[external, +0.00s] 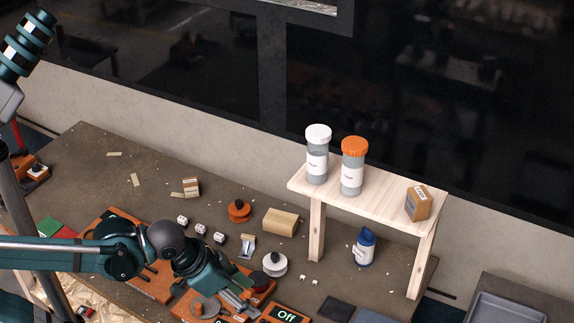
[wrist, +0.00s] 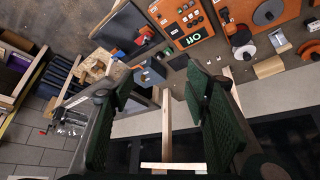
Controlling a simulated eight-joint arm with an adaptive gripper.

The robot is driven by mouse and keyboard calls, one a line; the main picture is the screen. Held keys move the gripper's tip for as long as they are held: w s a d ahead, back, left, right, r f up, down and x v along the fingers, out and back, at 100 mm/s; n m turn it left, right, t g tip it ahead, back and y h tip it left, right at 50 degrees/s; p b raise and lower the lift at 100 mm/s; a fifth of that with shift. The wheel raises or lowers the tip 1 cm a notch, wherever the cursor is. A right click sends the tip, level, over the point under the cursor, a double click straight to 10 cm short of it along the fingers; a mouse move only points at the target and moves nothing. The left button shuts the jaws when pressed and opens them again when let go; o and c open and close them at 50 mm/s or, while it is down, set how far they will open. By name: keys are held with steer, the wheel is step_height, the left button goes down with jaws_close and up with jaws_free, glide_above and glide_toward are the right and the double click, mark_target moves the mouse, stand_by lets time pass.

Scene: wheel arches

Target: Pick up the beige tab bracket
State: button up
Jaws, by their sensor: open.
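A small beige bracket with an upright tab (external: 247,246) stands on the brown workbench, left of the white round knob; it looks like the beige tab bracket. It also shows near the top right of the wrist view (wrist: 279,40). My gripper (external: 238,291) is low over the orange panels at the bench front, nearer the camera than the bracket and apart from it. In the wrist view its two green fingers (wrist: 160,85) are spread wide with nothing held between them.
A tan curved block (external: 281,222), an orange knob (external: 239,211) and a white knob (external: 275,264) stand close around the bracket. A wooden shelf (external: 378,200) with two jars and a box stands to the right. A blue container (external: 364,247) is under it.

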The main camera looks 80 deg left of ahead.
steer(key=w+a+n+g+p, duration=0.25)
steer(key=w+a, duration=0.45)
steer(key=a, duration=0.4)
steer(key=n+g+p, duration=0.4)
steer(key=n+p, duration=0.1)
steer(key=n, duration=0.3)
glide_above(247, 236)
steer(key=shift+t, duration=0.25)
steer(key=f, duration=1.9)
steer(key=shift+w+d+f, duration=0.2)
steer(key=shift+w+d, duration=0.05)
steer(key=shift+d, duration=0.05)
steer(key=shift+s+a+f+h, duration=0.25)
steer(key=shift+a+f+h, duration=0.05)
steer(key=shift+a+f, duration=0.15)
steer(key=shift+f, duration=1.3)
steer(key=shift+f, duration=0.1)
